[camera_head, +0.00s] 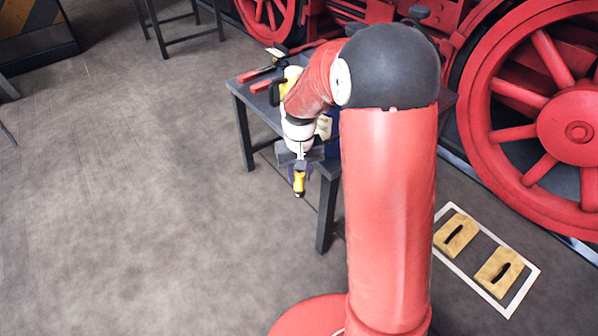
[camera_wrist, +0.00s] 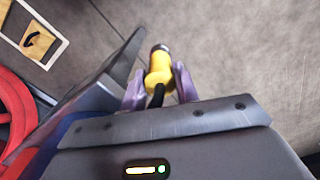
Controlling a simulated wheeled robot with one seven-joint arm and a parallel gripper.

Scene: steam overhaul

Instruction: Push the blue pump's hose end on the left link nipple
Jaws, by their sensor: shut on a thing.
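My gripper (camera_head: 299,171) points down just off the near edge of the dark table. Its purple fingers, also in the wrist view (camera_wrist: 160,82), are shut on a yellow hose end (camera_wrist: 160,71). The hose end has a grey metal tip, which points away from my gripper, and a black part running back between the fingers. In the head view the yellow hose end (camera_head: 299,184) hangs below the fingers, clear of the table. A blue container (camera_head: 331,126), perhaps the pump, stands on the table, mostly hidden behind my arm. I cannot make out the link nipple in either view.
The dark table (camera_head: 240,88) carries red-handled tools (camera_head: 257,80). A red locomotive wheel (camera_head: 570,128) stands at right. Yellow blocks (camera_head: 456,235) lie in a white floor frame (camera_head: 516,306).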

